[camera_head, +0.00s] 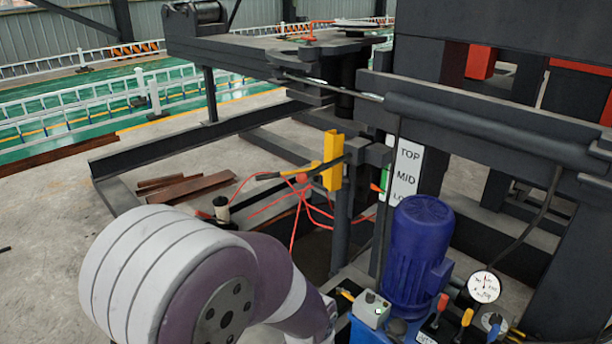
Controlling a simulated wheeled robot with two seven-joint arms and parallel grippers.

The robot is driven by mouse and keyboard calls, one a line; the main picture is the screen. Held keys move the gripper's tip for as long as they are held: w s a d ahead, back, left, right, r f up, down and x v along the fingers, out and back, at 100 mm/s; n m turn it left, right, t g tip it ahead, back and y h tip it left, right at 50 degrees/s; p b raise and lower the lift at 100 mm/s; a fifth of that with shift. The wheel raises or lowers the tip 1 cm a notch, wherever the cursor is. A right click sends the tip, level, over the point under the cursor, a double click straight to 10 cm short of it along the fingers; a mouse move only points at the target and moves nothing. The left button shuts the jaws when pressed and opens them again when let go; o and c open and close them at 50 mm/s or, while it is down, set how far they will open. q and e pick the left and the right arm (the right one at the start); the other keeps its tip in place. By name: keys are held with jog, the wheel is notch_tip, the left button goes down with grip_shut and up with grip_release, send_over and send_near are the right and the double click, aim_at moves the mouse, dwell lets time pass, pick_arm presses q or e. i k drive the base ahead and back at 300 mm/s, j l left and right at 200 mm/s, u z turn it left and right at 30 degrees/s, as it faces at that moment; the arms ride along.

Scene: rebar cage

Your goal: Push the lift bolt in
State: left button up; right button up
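A yellow bracket (333,160) is fixed to a dark upright post near the middle of the head view. A dark rod (290,171) with a yellow end on its left runs up to the bracket at a slight slant. This rod may be the lift bolt, but I cannot tell for sure or see how deep it sits. A red knob (302,178) shows just below the rod. One of my arms, white and purple, fills the lower left foreground, and its links hide part of the floor. Neither of my grippers shows in this view.
A blue motor (418,250) stands right of the post, with a pressure gauge (484,287) and coloured levers beside it. A TOP/MID/LO sign (405,170) is behind. Red cables (300,205) hang below the rod.

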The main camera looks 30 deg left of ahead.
aim_at(302, 178)
jog(key=i+j, duration=0.1)
jog(key=j, duration=0.35)
jog(key=i+j, duration=0.1)
jog(key=j, duration=0.4)
jog(key=i+j+z, duration=0.1)
jog(key=j, duration=0.35)
jog(key=i+j, duration=0.1)
jog(key=j, duration=0.4)
jog(key=i+j+z, duration=0.1)
jog(key=j, duration=0.35)
